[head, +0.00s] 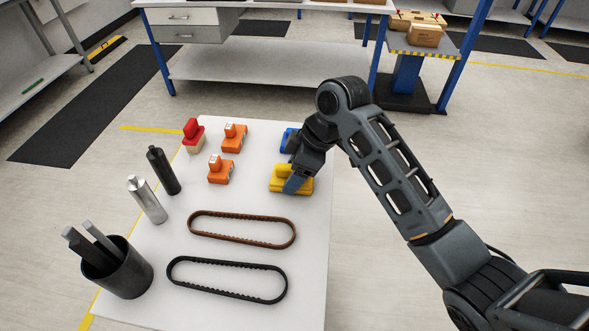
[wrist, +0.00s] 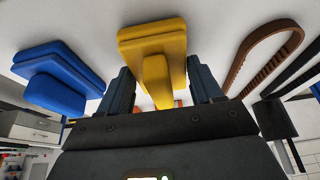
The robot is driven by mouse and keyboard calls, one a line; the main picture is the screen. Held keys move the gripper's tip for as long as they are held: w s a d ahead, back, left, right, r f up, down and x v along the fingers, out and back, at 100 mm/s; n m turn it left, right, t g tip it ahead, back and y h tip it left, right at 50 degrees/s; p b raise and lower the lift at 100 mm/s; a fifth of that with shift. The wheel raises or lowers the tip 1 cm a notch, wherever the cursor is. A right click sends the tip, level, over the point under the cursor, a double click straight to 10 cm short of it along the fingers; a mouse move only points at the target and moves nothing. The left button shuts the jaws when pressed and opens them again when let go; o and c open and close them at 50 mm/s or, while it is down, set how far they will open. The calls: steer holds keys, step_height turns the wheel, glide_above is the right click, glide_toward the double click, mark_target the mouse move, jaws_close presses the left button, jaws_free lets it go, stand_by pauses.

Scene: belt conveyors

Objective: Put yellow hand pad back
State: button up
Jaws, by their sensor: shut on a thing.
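The yellow hand pad (head: 299,184) is at the right side of the white table, below the blue pad in the picture. My gripper (head: 292,183) is at it from above and hides part of it. In the wrist view the yellow pad (wrist: 152,50) has its narrow handle between the two fingers of my gripper (wrist: 158,90). The gripper is shut on that handle. The pad looks to be at table height; I cannot tell whether it touches the table. A blue pad (head: 288,138) lies just behind it, partly hidden by my wrist, and shows at left in the wrist view (wrist: 58,75).
Two orange pads (head: 221,170) and a red and beige one (head: 193,135) stand at the back left of the white table (head: 222,311). A brown belt (head: 242,220) and a black belt (head: 227,262) lie in front. Two bottles (head: 162,170) and a black cup (head: 124,272) line the left edge.

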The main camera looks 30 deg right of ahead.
steer(key=shift+f, duration=0.2)
steer(key=o, duration=1)
steer(key=shift+r, duration=0.1)
steer(key=v, duration=1.2)
steer(key=shift+r, duration=0.15)
